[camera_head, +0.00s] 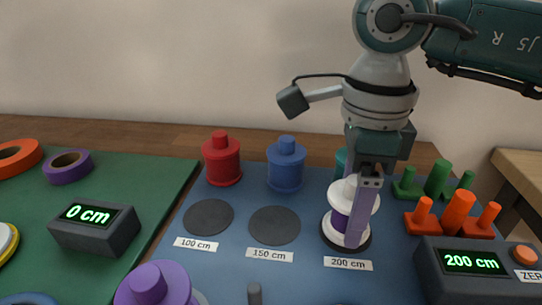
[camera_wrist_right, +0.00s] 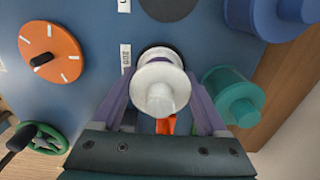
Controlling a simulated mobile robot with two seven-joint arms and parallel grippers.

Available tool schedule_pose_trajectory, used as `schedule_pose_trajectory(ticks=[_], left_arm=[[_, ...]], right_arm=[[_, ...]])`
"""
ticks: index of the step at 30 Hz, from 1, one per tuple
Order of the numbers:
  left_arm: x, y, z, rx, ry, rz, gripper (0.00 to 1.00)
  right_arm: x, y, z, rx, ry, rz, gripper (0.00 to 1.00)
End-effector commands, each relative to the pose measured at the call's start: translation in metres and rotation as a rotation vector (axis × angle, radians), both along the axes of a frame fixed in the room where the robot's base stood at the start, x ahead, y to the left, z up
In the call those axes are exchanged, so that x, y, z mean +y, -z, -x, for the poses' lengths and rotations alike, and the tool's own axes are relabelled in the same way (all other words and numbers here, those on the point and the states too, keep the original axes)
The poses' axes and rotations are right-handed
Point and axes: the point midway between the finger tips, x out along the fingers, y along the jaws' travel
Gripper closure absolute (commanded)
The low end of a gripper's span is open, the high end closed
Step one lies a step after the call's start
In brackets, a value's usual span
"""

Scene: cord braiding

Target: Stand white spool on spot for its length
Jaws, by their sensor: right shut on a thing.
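The white spool (camera_head: 339,195) has a dark purple band between its flanges and stands upright at the dark round spot (camera_head: 362,245) labelled 200 cm. My right gripper (camera_head: 357,240) comes down from above, shut on the spool, with one purple finger in front of it. The lower flange is within the spot's outline; whether it touches cannot be told. In the right wrist view the spool (camera_wrist_right: 158,88) sits between both fingers, with a dark edge of the spot behind it. The spots for 100 cm (camera_head: 208,217) and 150 cm (camera_head: 274,225) are bare. My left gripper is not in view.
Red (camera_head: 221,160), blue (camera_head: 286,165) and teal (camera_wrist_right: 230,95) spools stand behind the spots. Orange pegs (camera_head: 458,213) and green pegs (camera_head: 437,181) are at the right. A display (camera_head: 474,262) reads 200 cm; another (camera_head: 91,218) reads 0 cm. A purple spool (camera_head: 152,285) is in front.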

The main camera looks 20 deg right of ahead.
Motion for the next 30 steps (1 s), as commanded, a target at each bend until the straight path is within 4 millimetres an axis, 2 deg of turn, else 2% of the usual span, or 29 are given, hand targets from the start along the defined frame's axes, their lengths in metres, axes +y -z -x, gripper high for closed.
schedule_pose_trajectory(ticks=[1,11,12,18,26,30], left_arm=[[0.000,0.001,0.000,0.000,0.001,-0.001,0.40],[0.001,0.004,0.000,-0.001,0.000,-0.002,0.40],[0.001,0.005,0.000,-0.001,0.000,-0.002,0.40],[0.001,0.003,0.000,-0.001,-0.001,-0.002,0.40],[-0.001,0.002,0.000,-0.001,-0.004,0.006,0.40],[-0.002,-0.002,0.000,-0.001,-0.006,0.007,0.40]], right_arm=[[0.000,0.005,0.000,0.001,0.000,0.001,0.73],[0.000,0.009,0.000,-0.002,0.000,0.001,0.73],[0.000,0.009,0.000,-0.002,0.000,0.001,0.23],[0.000,0.008,0.000,-0.001,0.000,0.001,0.00],[0.000,0.006,0.000,-0.001,0.000,0.001,0.00],[0.000,-0.008,-0.001,-0.005,-0.001,0.000,0.00]])
